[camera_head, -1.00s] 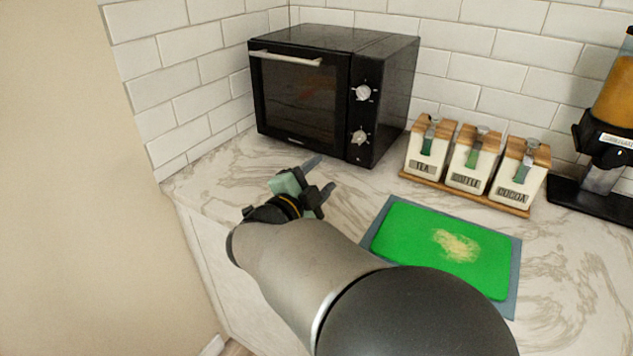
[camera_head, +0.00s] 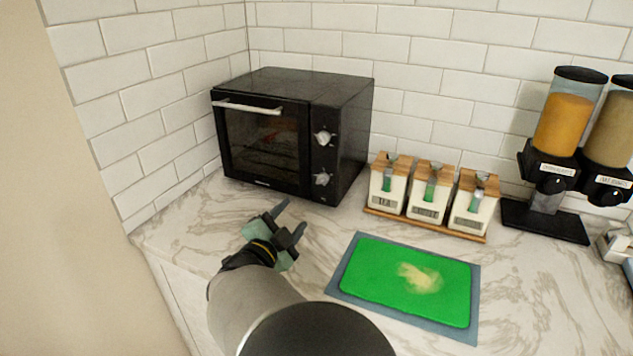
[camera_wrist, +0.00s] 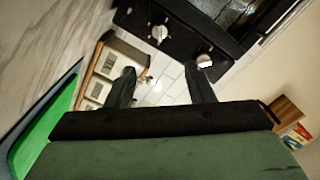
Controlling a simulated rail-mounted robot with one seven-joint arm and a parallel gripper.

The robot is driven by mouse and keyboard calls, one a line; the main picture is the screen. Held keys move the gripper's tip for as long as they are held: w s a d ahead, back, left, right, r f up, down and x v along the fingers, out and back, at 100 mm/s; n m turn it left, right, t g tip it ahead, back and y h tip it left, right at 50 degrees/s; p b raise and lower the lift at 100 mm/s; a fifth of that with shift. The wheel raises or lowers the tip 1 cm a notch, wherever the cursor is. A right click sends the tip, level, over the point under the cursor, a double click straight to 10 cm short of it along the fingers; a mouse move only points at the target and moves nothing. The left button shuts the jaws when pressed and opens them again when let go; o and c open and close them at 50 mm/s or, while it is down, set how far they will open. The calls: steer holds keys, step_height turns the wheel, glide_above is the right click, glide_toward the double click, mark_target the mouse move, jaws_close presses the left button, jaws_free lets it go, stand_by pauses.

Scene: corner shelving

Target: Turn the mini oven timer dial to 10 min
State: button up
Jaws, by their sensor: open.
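The black mini oven (camera_head: 345,120) stands in the counter corner with its door shut. Its right front panel carries an upper dial (camera_head: 323,138) and a lower dial (camera_head: 321,179), both silver. The labels are too small to read, so I cannot tell which is the timer or its setting. My gripper (camera_head: 292,216) is open and empty in front of the oven, apart from the dials. In the wrist view, one dial (camera_wrist: 159,32) and the other dial (camera_wrist: 204,60) show beyond the spread fingers.
A wooden rack with tea, coffee and cocoa canisters (camera_head: 428,192) stands right of the oven. Food dispensers (camera_head: 565,125) stand at the right.

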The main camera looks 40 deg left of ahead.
mark_target(321, 182)
steer(key=p+x, duration=0.2)
steer(key=x, duration=1.3)
steer(key=c, duration=0.9)
steer(key=shift+f+m+b, duration=0.35)
steer(key=shift+m+b, duration=0.15)
steer(key=shift+b, duration=0.7)
steer(key=shift+c, duration=0.2)
steer(key=shift+r+b, duration=0.1)
steer(key=shift+b, duration=0.2)
steer(key=shift+r, duration=0.15)
